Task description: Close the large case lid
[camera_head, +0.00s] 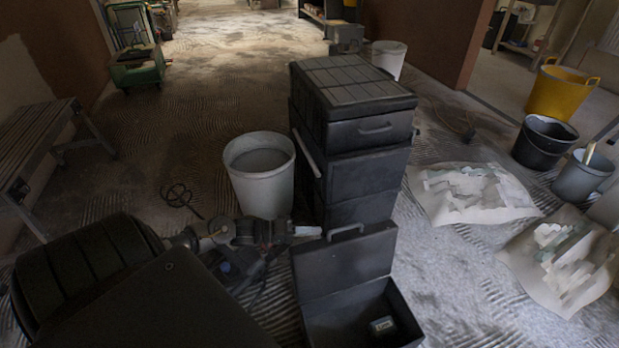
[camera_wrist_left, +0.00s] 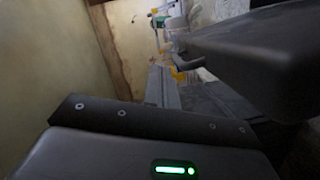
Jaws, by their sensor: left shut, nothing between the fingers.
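The open dark case (camera_head: 318,328) is at the bottom of the head view. Its lid (camera_head: 345,265) stands raised at the back, with a handle (camera_head: 345,231) on its top edge. My left gripper (camera_head: 306,232) is shut and empty, with its tips close to the lid's upper left corner. I cannot tell whether they touch it. In the left wrist view, a dark slab (camera_wrist_left: 255,60) with a handle-like bar fills the upper right; it may be the lid. The fingertips are not clear there. My right gripper is not in view.
A stack of closed dark cases (camera_head: 370,172) stands right behind the open case. A light bucket (camera_head: 260,190) is left of the stack. A small item (camera_head: 382,325) lies inside the case. Sheets with rubble (camera_head: 475,195) and several buckets are at right.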

